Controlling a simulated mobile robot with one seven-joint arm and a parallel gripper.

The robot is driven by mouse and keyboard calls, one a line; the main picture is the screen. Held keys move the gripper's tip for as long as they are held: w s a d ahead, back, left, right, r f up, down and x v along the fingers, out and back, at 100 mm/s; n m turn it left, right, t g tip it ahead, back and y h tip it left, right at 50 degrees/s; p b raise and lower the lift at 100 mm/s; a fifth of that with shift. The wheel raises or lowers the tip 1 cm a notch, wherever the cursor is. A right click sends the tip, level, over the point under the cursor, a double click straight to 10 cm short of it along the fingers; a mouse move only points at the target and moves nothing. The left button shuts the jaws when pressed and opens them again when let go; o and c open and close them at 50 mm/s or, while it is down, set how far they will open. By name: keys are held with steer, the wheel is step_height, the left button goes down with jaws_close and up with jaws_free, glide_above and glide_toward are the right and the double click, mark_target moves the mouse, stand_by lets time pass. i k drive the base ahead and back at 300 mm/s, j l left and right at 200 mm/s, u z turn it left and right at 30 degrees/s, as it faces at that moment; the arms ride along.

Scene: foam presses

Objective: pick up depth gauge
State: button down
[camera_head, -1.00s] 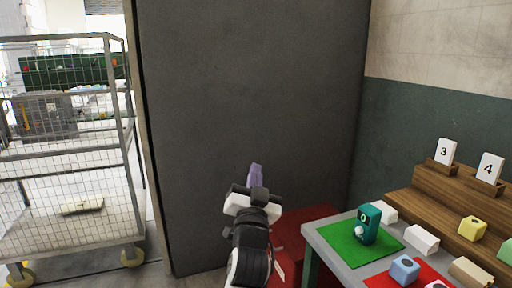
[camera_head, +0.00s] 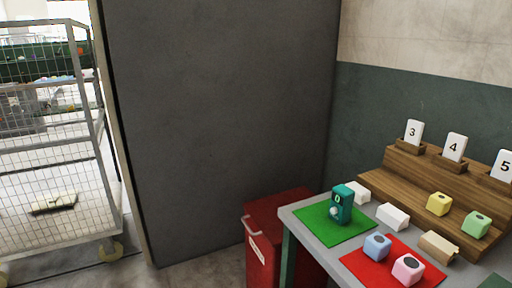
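I cannot tell for sure which thing is the depth gauge. A teal device (camera_head: 343,203) with a "0" on its face and a pale round knob stands upright on a green mat (camera_head: 318,229) at the table's left end. My gripper is not in view now, so I cannot see whether it holds anything.
On the table (camera_head: 298,210) are white blocks (camera_head: 393,215), a wooden piece (camera_head: 439,247), and a blue block (camera_head: 377,246) and pink block (camera_head: 408,268) on a red mat (camera_head: 418,258). A stepped wooden stand (camera_head: 405,189) holds number cards. A red bin (camera_head: 263,250) stands beside the table; a wire cage cart (camera_head: 55,140) is at left.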

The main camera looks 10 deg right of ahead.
mark_target(342, 197)
steer(key=i+j+z, duration=0.15)
steer(key=i, duration=0.2)
steer(key=i+j+z, duration=0.2)
steer(key=i+z, duration=0.1)
steer(key=z, duration=0.3)
steer(key=i+l+z, duration=0.1)
steer(key=z, duration=0.3)
steer(key=i+z, duration=0.1)
steer(key=z, duration=0.35)
steer(key=i+z, duration=0.1)
steer(key=i, duration=0.2)
